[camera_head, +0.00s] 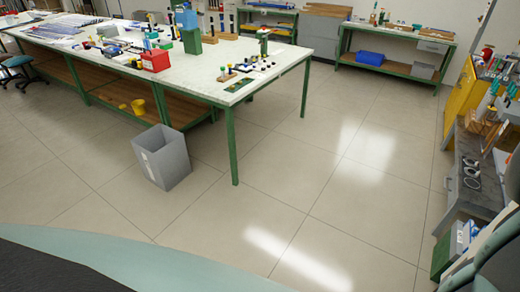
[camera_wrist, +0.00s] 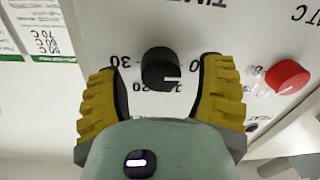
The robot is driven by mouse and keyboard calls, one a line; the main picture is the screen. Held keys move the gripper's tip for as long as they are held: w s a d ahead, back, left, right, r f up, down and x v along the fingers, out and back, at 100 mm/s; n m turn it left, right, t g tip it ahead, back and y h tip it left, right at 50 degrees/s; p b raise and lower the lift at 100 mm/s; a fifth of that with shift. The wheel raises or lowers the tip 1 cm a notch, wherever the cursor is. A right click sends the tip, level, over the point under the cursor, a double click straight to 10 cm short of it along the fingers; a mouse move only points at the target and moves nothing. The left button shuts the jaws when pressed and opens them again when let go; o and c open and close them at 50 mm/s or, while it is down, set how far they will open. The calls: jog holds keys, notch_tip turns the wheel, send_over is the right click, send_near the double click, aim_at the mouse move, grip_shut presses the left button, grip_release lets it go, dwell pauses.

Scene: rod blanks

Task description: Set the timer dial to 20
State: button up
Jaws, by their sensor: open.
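The timer dial (camera_wrist: 160,68) is a round black knob on a white panel (camera_wrist: 105,25), in the middle of the wrist view. The printed text appears upside down, with 30 to the knob's left, 0 to its right, and 20 and 10 along its lower side. A pale mark shows on the knob's lower right, near the 10; its exact setting is hard to read. My gripper (camera_wrist: 160,62) is open, with one yellow-and-black finger on each side of the dial. Gaps show between both fingers and the knob. The head view does not clearly show the dial or my gripper.
A red knob (camera_wrist: 287,77) sits on the panel, right of my right finger. In the head view, a long white table (camera_head: 180,75) holds many tools, and a grey bin (camera_head: 162,158) stands beside it. Cluttered shelving stands at the right. The middle floor is clear.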

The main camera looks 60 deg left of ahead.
jog(key=shift+o, duration=0.3)
jog(key=shift+a, duration=0.1)
grip_shut()
jog(key=shift+f, duration=0.1)
jog(key=m+b, duration=0.3)
jog(key=m, duration=0.5)
jog(key=m+h+b, duration=0.1)
jog(key=m+b, duration=0.2)
jog(key=m, duration=0.4)
jog(key=shift+s+f+m+g+b, duration=0.15)
jog(key=shift+m+g+b, duration=0.15)
jog(key=shift+m, duration=0.1)
jog(key=shift+s+d+r, duration=0.1)
jog(key=shift+d+r, duration=0.1)
jog(key=shift+r, duration=0.05)
dwell(1.0)
